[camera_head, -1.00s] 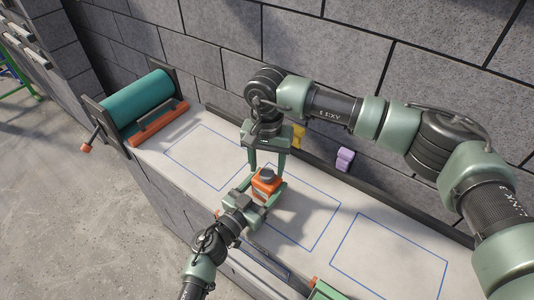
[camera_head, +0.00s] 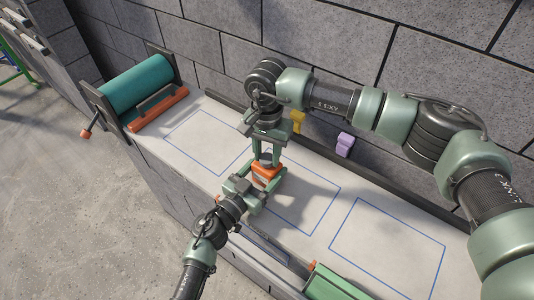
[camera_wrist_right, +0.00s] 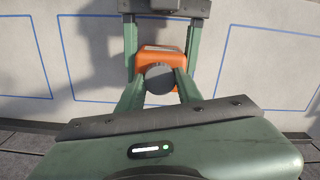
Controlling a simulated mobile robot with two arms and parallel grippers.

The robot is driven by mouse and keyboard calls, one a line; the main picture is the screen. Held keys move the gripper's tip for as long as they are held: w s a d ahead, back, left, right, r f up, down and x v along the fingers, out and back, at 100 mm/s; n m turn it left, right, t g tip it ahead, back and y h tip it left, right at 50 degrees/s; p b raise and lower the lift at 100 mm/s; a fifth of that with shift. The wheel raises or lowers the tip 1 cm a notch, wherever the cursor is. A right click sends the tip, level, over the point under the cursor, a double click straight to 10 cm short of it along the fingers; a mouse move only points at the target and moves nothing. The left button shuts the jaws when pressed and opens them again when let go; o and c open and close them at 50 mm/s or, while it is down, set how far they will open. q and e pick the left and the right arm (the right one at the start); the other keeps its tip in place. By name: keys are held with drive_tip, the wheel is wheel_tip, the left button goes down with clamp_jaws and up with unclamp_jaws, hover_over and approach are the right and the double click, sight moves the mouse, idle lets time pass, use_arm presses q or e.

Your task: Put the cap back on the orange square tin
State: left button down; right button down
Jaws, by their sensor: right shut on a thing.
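The orange square tin (camera_head: 266,173) stands upright over the worktop. My left gripper (camera_head: 265,182) comes in from the front, with its fingers on two sides of the tin, shut on it. The dark round cap (camera_wrist_right: 160,78) shows in the right wrist view on top of the tin. My right gripper (camera_head: 266,159) points down from above, its fingertips closed on the cap's two sides. It also shows in the right wrist view (camera_wrist_right: 160,88). The cap is hidden by the fingers in the head view. Whether it is fully seated cannot be told.
A teal roller (camera_head: 135,90) in a dark frame with an orange bar stands at the worktop's left end. A yellow object (camera_head: 297,120) and a purple object (camera_head: 345,145) stand along the wall. A green object (camera_head: 335,284) is at the front edge. Blue-outlined areas on the right are clear.

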drive_tip(key=m, duration=0.8)
drive_tip(key=shift+m, duration=0.3)
drive_tip(key=m, duration=1.6)
drive_tip(key=shift+m, duration=0.4)
drive_tip(key=m, duration=0.3)
drive_tip(key=shift+m, duration=0.3)
drive_tip(key=c, duration=0.9)
unclamp_jaws()
wheel_tip(320, 180, up, 12)
drive_tip(key=shift+f, duration=0.1)
